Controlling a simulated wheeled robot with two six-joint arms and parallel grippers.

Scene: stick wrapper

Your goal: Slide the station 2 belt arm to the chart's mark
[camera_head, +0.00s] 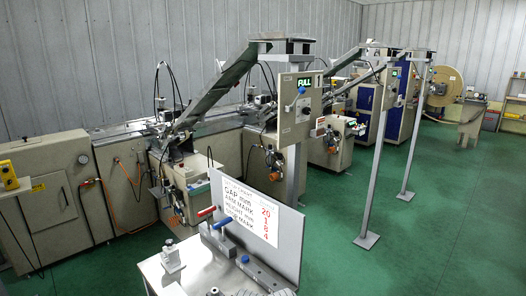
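A white chart (245,209) stands upright on a grey panel at the bottom centre. Its rows read roughly gap mm 20, arm mark 1, a height row 8 and a further mark row 4; the heading is too small to read surely. A long inclined belt arm (212,98) slopes down left from the nearest stand to the machine line. Another inclined arm (359,80) slopes to the machine farther back. I cannot tell which one belongs to station 2, and no scale marks are legible. Neither of my grippers is in view.
A metal bench (190,262) in front carries a red-handled lever (206,212), a blue-handled lever (222,223) and grey blocks. A control box (300,105) showing "FULL" hangs from the near stand. Thin posts (388,150) stand at right. Green floor (450,220) is open at right.

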